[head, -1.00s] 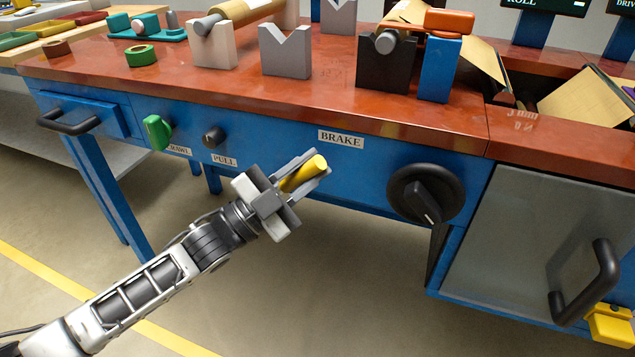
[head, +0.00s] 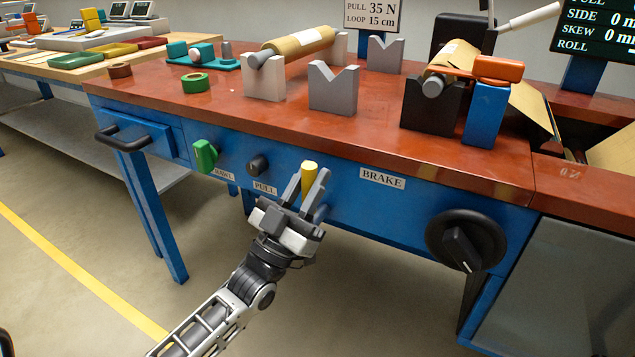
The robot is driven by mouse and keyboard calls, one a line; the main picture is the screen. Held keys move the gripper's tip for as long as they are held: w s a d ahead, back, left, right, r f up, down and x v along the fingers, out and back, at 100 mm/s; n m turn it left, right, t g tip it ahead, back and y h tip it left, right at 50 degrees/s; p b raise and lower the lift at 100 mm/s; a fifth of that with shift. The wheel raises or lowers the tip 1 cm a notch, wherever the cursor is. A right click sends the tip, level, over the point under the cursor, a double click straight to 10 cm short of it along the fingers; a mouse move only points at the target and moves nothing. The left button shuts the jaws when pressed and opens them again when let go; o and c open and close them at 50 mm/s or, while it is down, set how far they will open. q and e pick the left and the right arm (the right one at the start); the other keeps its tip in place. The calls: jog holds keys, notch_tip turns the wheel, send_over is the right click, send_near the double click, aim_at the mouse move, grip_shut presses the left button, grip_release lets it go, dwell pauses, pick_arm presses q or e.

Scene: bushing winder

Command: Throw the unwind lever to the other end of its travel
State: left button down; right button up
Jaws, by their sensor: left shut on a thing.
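The lever with a yellow grip (head: 309,176) is at the blue front panel, left of the BRAKE label. My left gripper (head: 307,187) comes up from below with its two fingers on either side of the yellow grip and is shut on it. The rounded top of the grip shows above the fingers and points up. The lever's lower part and its pivot are hidden behind the gripper. My right gripper is not in view.
A green knob (head: 205,155) and a black PULL knob (head: 258,165) are on the panel to the left. A large black brake dial (head: 465,241) is to the right. The red tabletop (head: 330,127) holds V-blocks and rolls. The floor below the panel is open.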

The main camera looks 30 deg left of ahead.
pick_arm(q)
jog(key=shift+a+n+y, duration=0.2)
jog(key=shift+n+y, duration=0.2)
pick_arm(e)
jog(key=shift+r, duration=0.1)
pick_arm(q)
jog(key=c, duration=1.2)
grip_release()
jog(key=shift+c, duration=0.2)
jog(key=b+v, duration=0.1)
jog(key=v, duration=1.5)
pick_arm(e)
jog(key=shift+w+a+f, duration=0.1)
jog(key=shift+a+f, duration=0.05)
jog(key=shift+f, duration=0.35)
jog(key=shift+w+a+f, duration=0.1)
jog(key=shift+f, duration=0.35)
pick_arm(q)
jog(key=shift+w, duration=0.15)
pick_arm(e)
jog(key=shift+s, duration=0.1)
